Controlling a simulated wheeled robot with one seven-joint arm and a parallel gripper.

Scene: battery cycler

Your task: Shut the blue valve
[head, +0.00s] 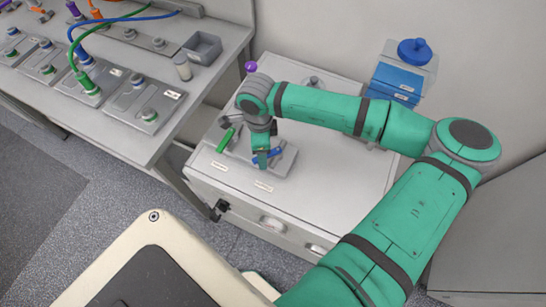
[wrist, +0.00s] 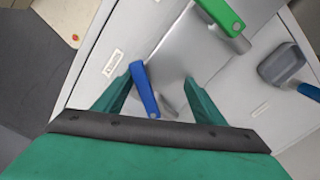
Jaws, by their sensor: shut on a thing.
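The blue valve's handle (head: 275,153) is on a grey plate on top of the white cabinet, mostly hidden by my gripper (head: 262,160) in the head view. In the wrist view the blue handle (wrist: 145,90) is a flat lever between the two green fingers of my gripper (wrist: 158,82), close against the left finger. My gripper is shut on this handle, pointing down from above. The handle lies at a slant to the plate. The valve body below it is partly hidden.
A green handle (head: 226,140) sits left of the blue one on the same plate; it also shows in the wrist view (wrist: 220,15). A purple knob (head: 251,67) stands behind. A blue box (head: 396,82) is at the back right. A bench with cables (head: 160,140) stands left.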

